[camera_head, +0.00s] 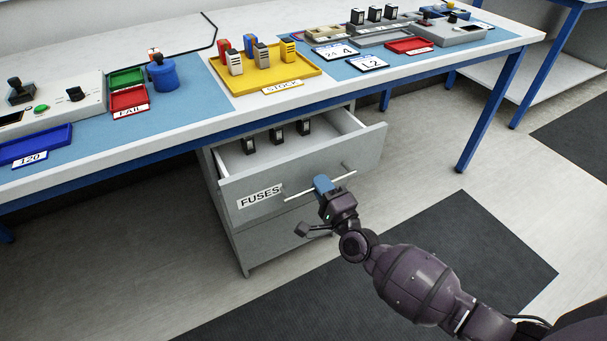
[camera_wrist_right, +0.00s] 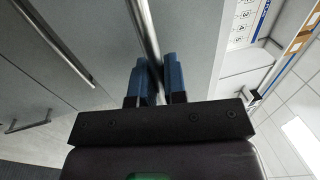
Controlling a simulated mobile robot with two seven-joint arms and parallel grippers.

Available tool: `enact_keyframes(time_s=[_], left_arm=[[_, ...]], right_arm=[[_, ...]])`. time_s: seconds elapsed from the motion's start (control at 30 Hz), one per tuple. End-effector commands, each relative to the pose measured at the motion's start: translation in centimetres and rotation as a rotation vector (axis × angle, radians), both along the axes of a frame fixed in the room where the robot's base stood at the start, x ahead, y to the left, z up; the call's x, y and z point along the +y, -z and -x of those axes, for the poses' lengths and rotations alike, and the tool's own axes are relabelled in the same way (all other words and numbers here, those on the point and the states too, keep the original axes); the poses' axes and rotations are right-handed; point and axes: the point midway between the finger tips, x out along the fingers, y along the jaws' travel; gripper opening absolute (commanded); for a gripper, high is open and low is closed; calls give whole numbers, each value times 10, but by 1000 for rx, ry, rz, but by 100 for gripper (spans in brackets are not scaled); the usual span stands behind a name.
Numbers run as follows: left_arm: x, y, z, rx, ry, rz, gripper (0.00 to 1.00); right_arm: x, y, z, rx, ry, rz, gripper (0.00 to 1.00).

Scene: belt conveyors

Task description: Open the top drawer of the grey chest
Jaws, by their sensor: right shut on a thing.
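The grey chest (camera_head: 268,238) stands under the workbench. Its top drawer (camera_head: 254,208), labelled FUSES, is pulled out, and several dark fuse blocks (camera_head: 276,135) stand inside it. My right gripper (camera_head: 323,184) is shut on the bar handle (camera_head: 344,176) of that drawer. In the right wrist view the blue fingers (camera_wrist_right: 160,82) lie on both sides of the handle bar (camera_wrist_right: 147,35). My left gripper is not in view.
The workbench (camera_head: 190,125) above carries a yellow STOCK tray (camera_head: 303,72), a blue tray (camera_head: 40,148), a red FAIL tray (camera_head: 129,100) and control boxes. A blue table leg (camera_head: 490,110) stands right of the chest. The floor in front is clear, with dark mats (camera_head: 440,245).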

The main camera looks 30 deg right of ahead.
Motion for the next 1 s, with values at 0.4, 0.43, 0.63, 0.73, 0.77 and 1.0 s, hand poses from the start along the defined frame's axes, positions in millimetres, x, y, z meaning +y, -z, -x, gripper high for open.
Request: enact_keyframes(time_s=[0.4,0.43,0.63,0.73,0.77,1.0], left_arm=[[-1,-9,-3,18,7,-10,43],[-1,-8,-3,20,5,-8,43],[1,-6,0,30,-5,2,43],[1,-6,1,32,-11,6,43],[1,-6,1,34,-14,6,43],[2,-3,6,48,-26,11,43]], right_arm=[[-12,-3,110,-1,-1,0,0],[-13,-2,119,0,-1,0,0],[-14,-2,171,1,-2,0,0],[-15,-1,194,1,-3,2,0],[-15,-1,200,0,-2,0,0],[-16,-1,237,0,-2,0,0]])
